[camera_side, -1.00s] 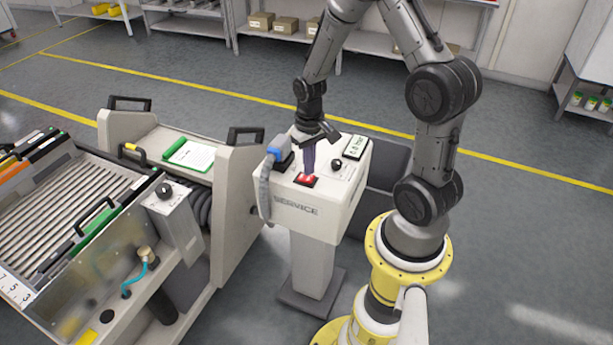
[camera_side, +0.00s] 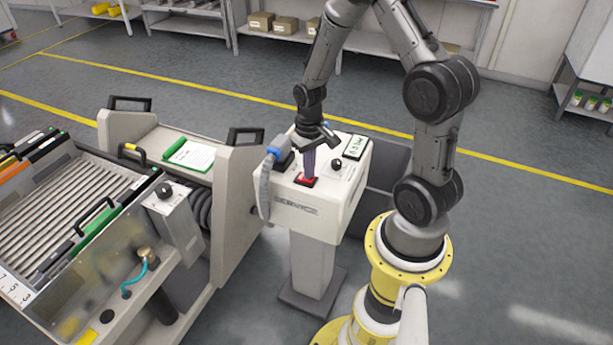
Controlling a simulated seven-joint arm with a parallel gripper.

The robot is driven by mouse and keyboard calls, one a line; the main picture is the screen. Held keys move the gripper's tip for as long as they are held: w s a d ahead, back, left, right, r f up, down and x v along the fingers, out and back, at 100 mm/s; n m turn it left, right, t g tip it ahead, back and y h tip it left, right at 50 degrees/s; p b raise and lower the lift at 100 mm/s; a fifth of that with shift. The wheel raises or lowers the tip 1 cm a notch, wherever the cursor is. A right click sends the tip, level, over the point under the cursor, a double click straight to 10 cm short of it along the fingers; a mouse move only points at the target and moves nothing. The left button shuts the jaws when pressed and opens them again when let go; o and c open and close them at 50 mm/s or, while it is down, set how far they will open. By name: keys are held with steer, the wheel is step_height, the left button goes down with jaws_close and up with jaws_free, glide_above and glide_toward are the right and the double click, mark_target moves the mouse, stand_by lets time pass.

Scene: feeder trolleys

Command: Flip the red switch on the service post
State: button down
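The service post (camera_side: 318,212) is a white box on a pedestal, with a slanted top and "SERVICE" lettering on its front. The red switch (camera_side: 305,181) sits near the front edge of that top. My gripper (camera_side: 309,174) points down over the switch, and its purplish fingers end at the switch, seeming to touch it. They hide part of the switch, so I cannot tell which way it is set. The fingers appear close together with nothing visible between them.
A black knob (camera_side: 336,165) and a small display (camera_side: 355,147) are right of the switch. A blue-grey handle with a hose (camera_side: 265,180) hangs on the post's left side. A feeder trolley (camera_side: 240,200) stands close on the left. Open floor lies behind.

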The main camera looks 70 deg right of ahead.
steer(key=shift+f, duration=0.2)
steer(key=shift+r, duration=3.55)
